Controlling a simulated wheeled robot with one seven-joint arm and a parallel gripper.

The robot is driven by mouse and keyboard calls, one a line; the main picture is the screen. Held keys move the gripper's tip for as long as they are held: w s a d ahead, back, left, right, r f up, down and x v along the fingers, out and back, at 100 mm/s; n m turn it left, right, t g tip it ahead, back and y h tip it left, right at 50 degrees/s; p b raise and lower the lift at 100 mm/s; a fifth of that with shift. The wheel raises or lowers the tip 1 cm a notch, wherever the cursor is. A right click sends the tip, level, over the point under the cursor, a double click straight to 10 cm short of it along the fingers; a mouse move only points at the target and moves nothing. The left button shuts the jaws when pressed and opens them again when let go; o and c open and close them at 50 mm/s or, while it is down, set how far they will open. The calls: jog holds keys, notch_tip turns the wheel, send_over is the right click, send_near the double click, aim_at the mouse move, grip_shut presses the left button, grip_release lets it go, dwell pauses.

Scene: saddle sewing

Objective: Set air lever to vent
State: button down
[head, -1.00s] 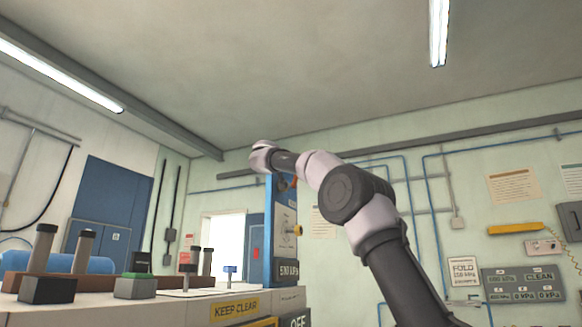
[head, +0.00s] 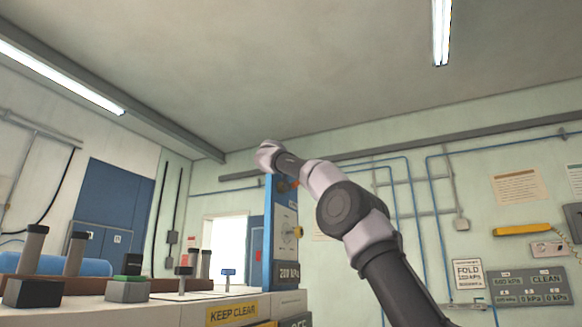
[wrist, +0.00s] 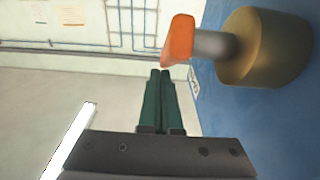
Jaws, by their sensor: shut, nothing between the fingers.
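The air lever shows in the wrist view as an orange-tipped handle (wrist: 179,40) on a grey stem and a brass hub (wrist: 262,47), fixed to a blue panel. My gripper (wrist: 160,75) is shut and empty, its dark green fingers together just below the orange tip in the picture; I cannot tell if they touch it. In the head view, a bit of orange (head: 294,184) shows at the top of the upright blue panel (head: 269,235), under my wrist. My fingers are hidden there. A display (head: 289,274) low on the panel seems to read 200 kPa.
A brass knob (head: 297,232) juts from the panel's right side below the lever. A bench (head: 150,309) with several posts and blocks stands at left, with a KEEP CLEAR label (head: 232,312). A grey wall panel (head: 530,286) is far right.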

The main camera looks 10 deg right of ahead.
jog(key=shift+w+d+f, duration=0.3)
jog(key=shift+w+f, duration=0.15)
jog(key=shift+w+d+f+g, duration=0.1)
jog(key=shift+w+f+g, duration=0.15)
jog(key=shift+g, duration=0.15)
jog(key=shift+d+f+y, duration=0.1)
jog(key=shift+f+y, duration=0.05)
jog(key=shift+y, duration=0.25)
jog(key=shift+w+d+f, duration=0.15)
jog(key=shift+w+f, duration=0.05)
jog(key=shift+f, duration=0.15)
dwell(3.2)
jog(key=v, duration=1)
jog(key=shift+s+a+r, duration=0.2)
jog(key=shift+s+a, duration=0.05)
jog(key=shift+a, duration=0.05)
